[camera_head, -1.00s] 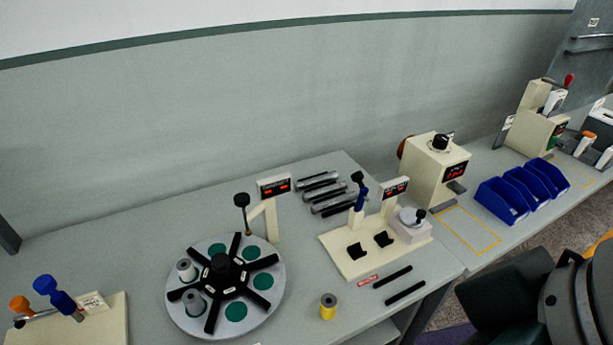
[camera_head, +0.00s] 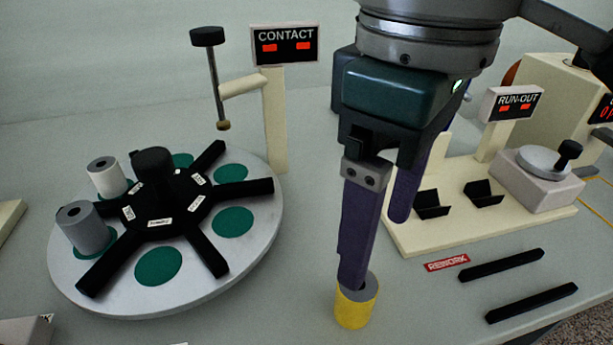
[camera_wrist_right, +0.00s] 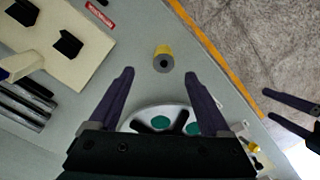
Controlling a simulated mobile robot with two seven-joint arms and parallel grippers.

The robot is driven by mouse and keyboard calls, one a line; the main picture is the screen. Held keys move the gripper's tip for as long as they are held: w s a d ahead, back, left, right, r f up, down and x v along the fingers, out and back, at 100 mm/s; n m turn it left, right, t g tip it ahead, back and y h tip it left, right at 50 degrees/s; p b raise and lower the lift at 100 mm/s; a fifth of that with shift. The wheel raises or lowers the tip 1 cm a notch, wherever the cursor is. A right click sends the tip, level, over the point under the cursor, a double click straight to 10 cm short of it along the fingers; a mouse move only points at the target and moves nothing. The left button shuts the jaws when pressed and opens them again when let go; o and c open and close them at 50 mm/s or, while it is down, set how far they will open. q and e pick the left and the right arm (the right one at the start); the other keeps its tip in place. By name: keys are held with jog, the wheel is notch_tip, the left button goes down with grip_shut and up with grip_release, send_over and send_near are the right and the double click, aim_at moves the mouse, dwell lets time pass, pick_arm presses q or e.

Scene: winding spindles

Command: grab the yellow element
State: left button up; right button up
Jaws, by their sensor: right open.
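The yellow element (camera_head: 354,308) is a short yellow cylinder with a grey top and a dark central hole. It stands upright on the grey table, right of the turntable. My right gripper (camera_head: 377,252) points down above it, and one finger hides part of its top in the head view. In the right wrist view the yellow element (camera_wrist_right: 164,52) lies just beyond the tips of my right gripper (camera_wrist_right: 160,74), roughly between them. The jaws are apart and empty. My left gripper (camera_wrist_right: 267,104) shows at the right edge of that view, fingers apart; the head view does not show it.
A round turntable (camera_head: 235,271) with black spokes carries a white spool (camera_head: 106,178) and a grey spool (camera_head: 86,231). The CONTACT stand (camera_head: 274,125) is behind. Right are the RUN-OUT fixture (camera_head: 445,232) and two black bars (camera_head: 502,264). The table's front edge (camera_wrist_right: 215,55) is near.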

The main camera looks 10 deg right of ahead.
aim_at(357, 294)
notch_tip(357, 294, down, 4)
jog(key=shift+s+a+f+b, duration=0.1)
jog(key=shift+f+b, duration=0.15)
jog(key=shift+b, duration=0.1)
jog(key=f, duration=0.3)
jog(key=f+b, duration=0.1)
jog(key=f, duration=0.1)
jog(key=shift+a+f, duration=0.15)
jog(key=shift+a, duration=0.15)
jog(key=shift+c, duration=0.2)
jog(key=c, duration=0.4)
grip_shut()
